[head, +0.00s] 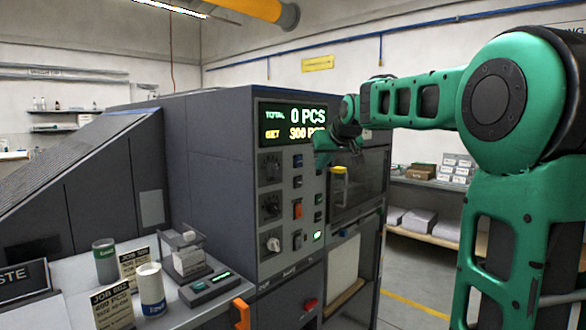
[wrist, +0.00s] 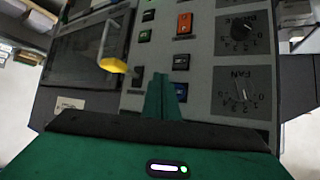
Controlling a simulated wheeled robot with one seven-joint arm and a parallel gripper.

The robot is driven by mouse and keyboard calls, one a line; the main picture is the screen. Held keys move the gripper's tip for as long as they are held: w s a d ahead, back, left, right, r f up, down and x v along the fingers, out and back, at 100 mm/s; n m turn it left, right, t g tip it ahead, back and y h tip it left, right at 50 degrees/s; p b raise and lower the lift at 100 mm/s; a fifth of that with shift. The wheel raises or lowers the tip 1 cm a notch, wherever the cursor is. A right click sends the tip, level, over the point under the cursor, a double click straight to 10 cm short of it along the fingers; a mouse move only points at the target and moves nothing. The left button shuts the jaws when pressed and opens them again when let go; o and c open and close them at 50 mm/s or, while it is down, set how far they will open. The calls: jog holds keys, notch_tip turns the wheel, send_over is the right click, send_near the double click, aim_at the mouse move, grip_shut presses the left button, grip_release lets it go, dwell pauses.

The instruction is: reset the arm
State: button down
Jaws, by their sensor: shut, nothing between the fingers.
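My green arm reaches in from the right in the head view. My gripper (head: 322,158) is in front of the grey machine (head: 215,150), by the right edge of its control panel. In the wrist view my gripper (wrist: 163,92) shows its green fingers together, with nothing held. The panel's buttons and dials lie beyond the fingertips. I cannot tell whether the fingertips touch the panel.
The machine's display (head: 292,124) reads TOTAL 0 PCS and SET 300 PCS. A yellow handle (wrist: 114,65) is on the window door beside the panel. Shelves with boxes (head: 455,168) are behind.

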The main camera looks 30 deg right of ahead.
jog(key=s+a+f+m+g, duration=0.1)
jog(key=s+a+f+g, duration=0.1)
jog(key=s+f, duration=0.8)
jog(key=s+a+f+m+g+y, duration=0.1)
jog(key=s+f+g, duration=0.4)
jog(key=s+f, duration=0.5)
jog(key=s+a+f+m+g+y, duration=0.1)
jog(key=s+f, duration=0.9)
jog(key=s, duration=1.4)
jog(key=a+m+g, duration=0.1)
jog(key=a+g, duration=0.1)
jog(key=a, duration=0.1)
jog(key=shift+s+a+f+g, duration=0.2)
jog(key=shift+a+f+g, duration=0.15)
jog(key=shift+g, duration=0.05)
jog(key=shift+w+f, duration=0.25)
jog(key=shift+w, duration=0.4)
